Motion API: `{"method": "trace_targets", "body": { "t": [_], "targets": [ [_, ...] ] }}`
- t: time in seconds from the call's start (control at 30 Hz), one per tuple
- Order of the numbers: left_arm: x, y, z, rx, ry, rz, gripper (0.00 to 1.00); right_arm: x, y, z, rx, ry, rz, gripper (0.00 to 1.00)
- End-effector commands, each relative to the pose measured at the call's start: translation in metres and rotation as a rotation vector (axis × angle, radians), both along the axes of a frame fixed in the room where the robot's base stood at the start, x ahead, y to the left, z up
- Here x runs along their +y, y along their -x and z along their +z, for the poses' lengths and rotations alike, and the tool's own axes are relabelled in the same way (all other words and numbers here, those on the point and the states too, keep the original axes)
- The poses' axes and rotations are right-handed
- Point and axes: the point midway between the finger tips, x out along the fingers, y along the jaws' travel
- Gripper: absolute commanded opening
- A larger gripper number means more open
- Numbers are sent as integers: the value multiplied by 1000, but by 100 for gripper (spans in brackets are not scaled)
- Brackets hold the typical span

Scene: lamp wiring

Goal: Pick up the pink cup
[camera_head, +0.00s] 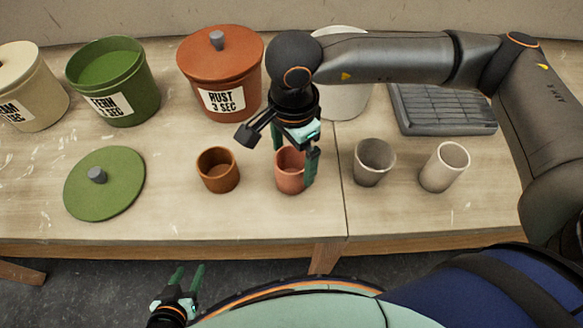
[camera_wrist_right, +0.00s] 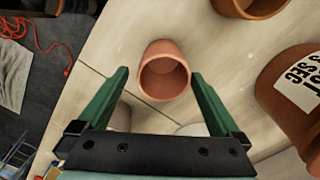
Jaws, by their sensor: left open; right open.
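The pink cup (camera_head: 289,172) stands upright on the wooden table, between a brown cup and a grey cup. In the right wrist view the pink cup (camera_wrist_right: 165,72) sits ahead of and between my two green fingertips. My right gripper (camera_head: 296,160) is open above and around the cup in the head view, and its fingers partly hide the cup. Whether the fingers touch the cup cannot be told. My left gripper (camera_head: 187,278) is open and empty, low in front of the table's front edge.
A brown cup (camera_head: 218,170) stands left of the pink cup; a grey cup (camera_head: 373,162) and a pale cup (camera_head: 444,167) stand right. A green lid (camera_head: 104,184) lies at left. Behind are a rust bucket (camera_head: 220,75), a green bucket (camera_head: 113,82) and a grey rack (camera_head: 440,108).

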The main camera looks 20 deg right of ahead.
Motion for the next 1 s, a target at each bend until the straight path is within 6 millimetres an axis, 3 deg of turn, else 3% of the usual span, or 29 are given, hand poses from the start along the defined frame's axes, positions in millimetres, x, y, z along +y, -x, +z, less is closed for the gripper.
{"method": "trace_targets", "body": {
  "t": [0.4, 0.67, 1.0],
  "targets": [
    [0, 0, 14, 0, 0, 0, 50, 0, -4, -50, 2, 1, 0, 100],
    [0, 0, 14, -1, 2, 0, 50, 1, -4, -52, 0, -1, 1, 99],
    [-1, -1, 14, -2, 1, -1, 50, 1, -4, -51, 0, -1, 1, 61]
  ]
}}
